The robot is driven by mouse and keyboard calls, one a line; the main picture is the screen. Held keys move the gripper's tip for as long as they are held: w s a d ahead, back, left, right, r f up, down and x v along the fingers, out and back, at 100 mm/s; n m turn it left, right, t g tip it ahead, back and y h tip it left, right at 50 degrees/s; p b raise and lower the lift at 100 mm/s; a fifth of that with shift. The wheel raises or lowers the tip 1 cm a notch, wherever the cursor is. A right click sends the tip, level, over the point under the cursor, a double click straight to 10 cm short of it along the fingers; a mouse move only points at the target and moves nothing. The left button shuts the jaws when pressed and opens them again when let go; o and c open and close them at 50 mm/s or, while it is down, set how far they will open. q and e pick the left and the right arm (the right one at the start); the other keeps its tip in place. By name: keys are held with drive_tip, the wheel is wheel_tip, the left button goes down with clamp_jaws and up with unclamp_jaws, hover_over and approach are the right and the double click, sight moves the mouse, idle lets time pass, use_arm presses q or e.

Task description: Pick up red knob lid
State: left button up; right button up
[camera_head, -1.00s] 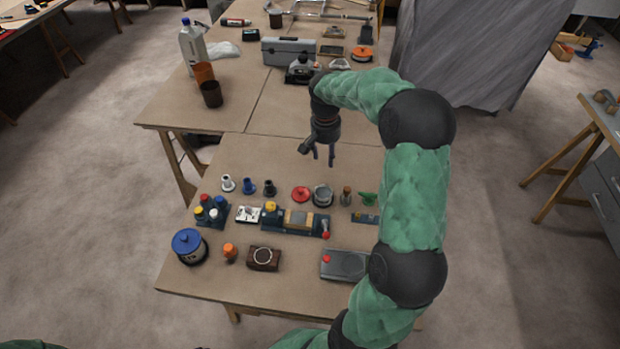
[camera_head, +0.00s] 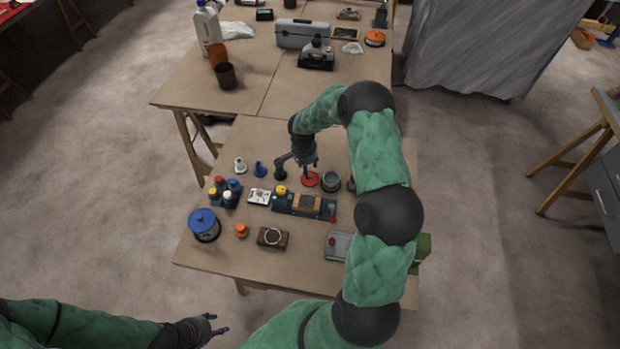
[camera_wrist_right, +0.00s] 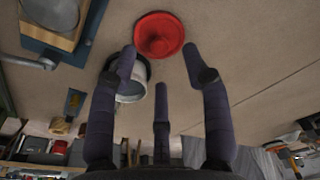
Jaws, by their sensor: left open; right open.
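The red knob lid (camera_head: 311,180) lies on the brown workbench, just left of a grey pot (camera_head: 330,181). In the right wrist view the lid (camera_wrist_right: 158,35) shows whole, a red disc with a raised centre, beyond the fingertips. My right gripper (camera_head: 304,170) is open and empty, pointing down just above the lid; its fingers (camera_wrist_right: 160,70) are spread and do not appear to touch it. The pot (camera_wrist_right: 131,88) is partly hidden behind one finger in the wrist view. My left gripper (camera_head: 216,326) is open and empty at the lower left, off the bench.
A blue-lidded pot (camera_head: 205,225), an orange knobbed piece (camera_head: 241,230) and a brown box (camera_head: 272,237) stand along the front. A blue fixture (camera_head: 318,207) lies in front of the lid. Small white (camera_head: 240,166) and blue (camera_head: 260,170) pieces stand left.

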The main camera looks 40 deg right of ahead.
sight(310, 175)
drive_tip(key=shift+d+f, duration=0.2)
drive_tip(key=shift+f, duration=0.65)
drive_tip(key=shift+d+f, duration=0.25)
drive_tip(key=shift+f, duration=0.65)
drive_tip(key=shift+d+f, duration=0.2)
drive_tip(key=shift+f, duration=0.65)
clamp_jaws()
